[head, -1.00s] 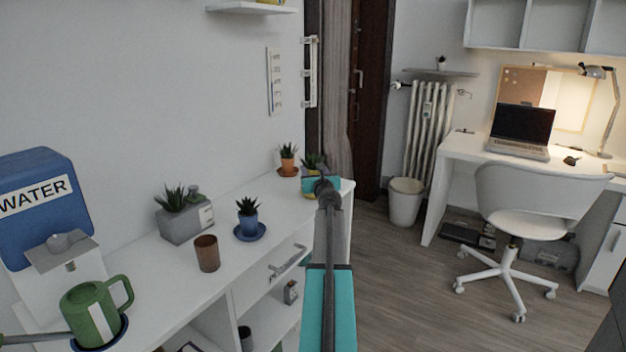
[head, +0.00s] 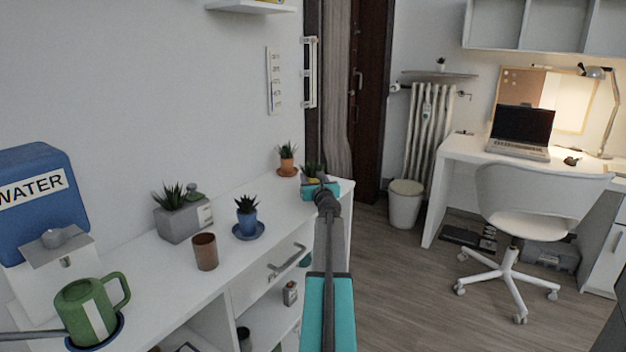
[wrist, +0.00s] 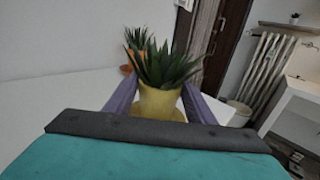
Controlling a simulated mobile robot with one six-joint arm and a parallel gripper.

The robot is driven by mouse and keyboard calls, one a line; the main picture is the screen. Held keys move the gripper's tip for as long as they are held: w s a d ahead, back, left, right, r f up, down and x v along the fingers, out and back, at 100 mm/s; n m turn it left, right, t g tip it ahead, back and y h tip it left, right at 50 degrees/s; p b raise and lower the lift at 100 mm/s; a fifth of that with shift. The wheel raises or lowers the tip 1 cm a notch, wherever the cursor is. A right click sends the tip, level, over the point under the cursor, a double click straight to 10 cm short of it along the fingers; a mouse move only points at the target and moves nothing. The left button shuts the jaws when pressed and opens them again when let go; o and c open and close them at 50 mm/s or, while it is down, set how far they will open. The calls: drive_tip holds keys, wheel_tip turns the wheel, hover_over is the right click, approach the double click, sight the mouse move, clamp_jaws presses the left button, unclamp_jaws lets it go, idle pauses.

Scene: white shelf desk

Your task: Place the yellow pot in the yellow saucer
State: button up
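The yellow pot (wrist: 160,100) holds a spiky green plant and stands upright between the two purple fingers of my gripper (wrist: 160,92). The fingertips look pressed to its sides near the rim. In the head view the pot (head: 311,179) shows only as a small yellow patch behind my teal gripper (head: 320,188), at the far end of the white shelf desk. In the wrist view a yellow edge flares out at the pot's foot and looks like the yellow saucer (wrist: 180,117). My gripper hides most of it, so I cannot tell whether the pot touches it.
An orange pot (head: 287,164) stands just behind, close to the left finger in the wrist view. A blue pot (head: 247,222), a brown cup (head: 205,252) and a grey planter (head: 182,224) stand nearer on the desk. The wall is at left.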

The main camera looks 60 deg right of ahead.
drive_tip(key=o, duration=0.3)
drive_tip(key=shift+r, duration=0.15)
drive_tip(key=v, duration=1.2)
drive_tip(key=shift+p, duration=0.4)
drive_tip(key=shift+s, duration=0.1)
idle(0.9)
